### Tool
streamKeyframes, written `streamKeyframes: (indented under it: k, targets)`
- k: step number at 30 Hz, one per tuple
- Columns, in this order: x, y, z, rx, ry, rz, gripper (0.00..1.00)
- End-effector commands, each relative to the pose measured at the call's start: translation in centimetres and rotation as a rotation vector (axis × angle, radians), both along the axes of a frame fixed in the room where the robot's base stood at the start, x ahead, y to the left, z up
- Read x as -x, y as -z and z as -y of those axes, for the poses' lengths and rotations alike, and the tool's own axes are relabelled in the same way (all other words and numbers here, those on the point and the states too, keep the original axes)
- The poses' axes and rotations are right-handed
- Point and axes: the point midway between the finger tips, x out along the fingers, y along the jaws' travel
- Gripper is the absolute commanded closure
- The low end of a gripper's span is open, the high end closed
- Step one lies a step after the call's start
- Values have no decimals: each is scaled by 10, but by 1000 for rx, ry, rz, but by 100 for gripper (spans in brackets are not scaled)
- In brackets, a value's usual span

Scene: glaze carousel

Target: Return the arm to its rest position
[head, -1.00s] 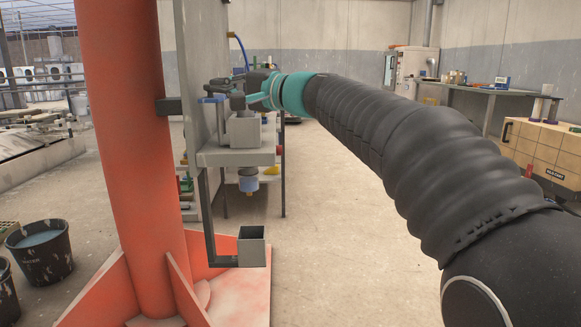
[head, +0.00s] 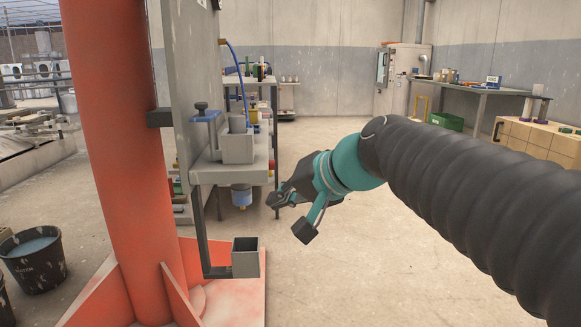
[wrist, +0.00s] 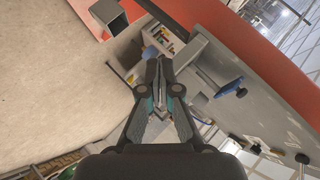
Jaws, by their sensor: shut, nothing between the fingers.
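My gripper (head: 284,198) is at the end of my black-sleeved arm with teal wrist parts, in the middle of the head view. It hangs in free air to the right of the grey fixture (head: 236,176) on the orange column. It is apart from the fixture. In the wrist view my gripper (wrist: 158,64) shows its fingers together with nothing held between them.
An orange column (head: 118,150) on a flanged base stands left, with a small grey open box (head: 246,258) low on a bracket. A black bucket (head: 33,258) of liquid is far left. A wooden cabinet (head: 545,141) and bench (head: 480,90) stand right. The middle floor is clear.

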Motion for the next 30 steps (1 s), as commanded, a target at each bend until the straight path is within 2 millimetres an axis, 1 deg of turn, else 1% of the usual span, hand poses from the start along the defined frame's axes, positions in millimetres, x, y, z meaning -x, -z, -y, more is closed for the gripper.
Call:
streamKeyframes:
  k: [1,5,6,9,12,15,18,20,30]
  targets:
    - [20,8,18,76,13,-8,100]
    - [69,51,65,290,35,-37,100]
    - [84,64,80,356,40,-46,100]
    - [119,93,114,506,51,-71,100]
    - [147,116,141,629,55,-92,100]
    - [166,131,159,712,57,-106,100]
    - [176,140,172,757,58,-114,100]
    - [178,143,175,769,57,-117,100]
    - [178,144,175,772,56,-117,100]
